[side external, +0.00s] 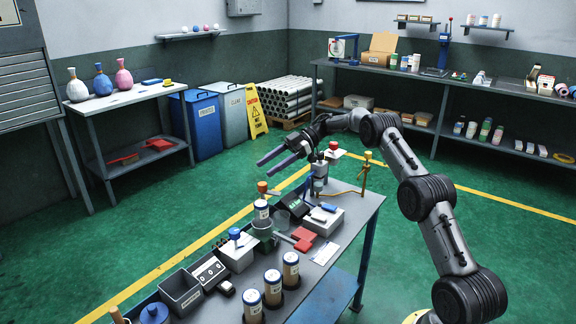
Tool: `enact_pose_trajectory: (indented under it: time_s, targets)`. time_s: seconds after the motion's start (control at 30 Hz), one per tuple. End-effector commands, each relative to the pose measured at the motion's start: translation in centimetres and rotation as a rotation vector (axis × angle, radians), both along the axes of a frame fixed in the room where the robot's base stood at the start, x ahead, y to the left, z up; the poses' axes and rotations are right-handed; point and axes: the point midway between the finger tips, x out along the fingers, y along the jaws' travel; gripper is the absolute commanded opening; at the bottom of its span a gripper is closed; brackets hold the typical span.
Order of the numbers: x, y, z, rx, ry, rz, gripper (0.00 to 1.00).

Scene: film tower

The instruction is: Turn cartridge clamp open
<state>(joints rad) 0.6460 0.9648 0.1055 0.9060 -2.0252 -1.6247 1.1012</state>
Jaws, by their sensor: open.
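My gripper (263,169) hangs in the air above the back of the workbench (336,258). Its two long dark fingers are apart and point left, with nothing between them. Below and in front of it, a white-labelled cartridge (262,210) stands upright in a green-grey holder (262,229), with an orange knob (262,187) above it. A red handle (303,236) lies low just right of the holder. It may belong to the cartridge clamp; the clamp's position is too small to tell. My gripper is apart from all of these.
Several labelled canisters (291,265) stand at the bench front. A grey box with a blue knob (236,250) and an open bin (181,291) are on the left.

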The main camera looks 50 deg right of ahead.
Motion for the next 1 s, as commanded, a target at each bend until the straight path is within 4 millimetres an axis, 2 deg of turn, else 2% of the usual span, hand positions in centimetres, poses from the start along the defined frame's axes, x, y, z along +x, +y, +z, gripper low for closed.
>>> enact_pose_trajectory:
  time_s: [0.5, 0.7, 1.0]
  targets:
    - [-6.8, 2.1, 3.0, 0.001, 0.001, -0.002, 0.69]
    - [-8.0, 2.5, 3.6, 0.001, 0.002, -0.001, 0.69]
    - [-8.3, 2.6, 3.6, 0.001, 0.001, 0.001, 0.69]
